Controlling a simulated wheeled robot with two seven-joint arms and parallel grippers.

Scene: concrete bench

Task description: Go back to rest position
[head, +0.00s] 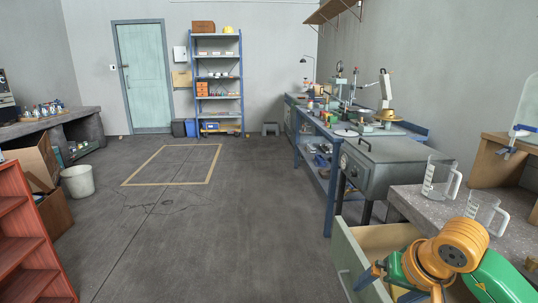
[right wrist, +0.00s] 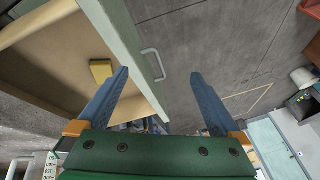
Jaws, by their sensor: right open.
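My right arm, orange and green, comes in at the lower right of the head view, over the open drawer. The drawer (head: 345,262) has a pale green front and a cream inside. In the right wrist view the drawer's front with its metal handle (right wrist: 153,64) lies near the left finger, and I cannot tell whether they touch. A small yellow block (right wrist: 101,71) lies inside the drawer. My left gripper is in neither view.
Two clear measuring jugs (head: 440,180) stand on the concrete bench (head: 408,200) beside my right arm. A grey metal box (head: 385,160) is behind the drawer. A red shelf (head: 30,250) stands at the left. The floor (head: 200,240) in the middle is clear.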

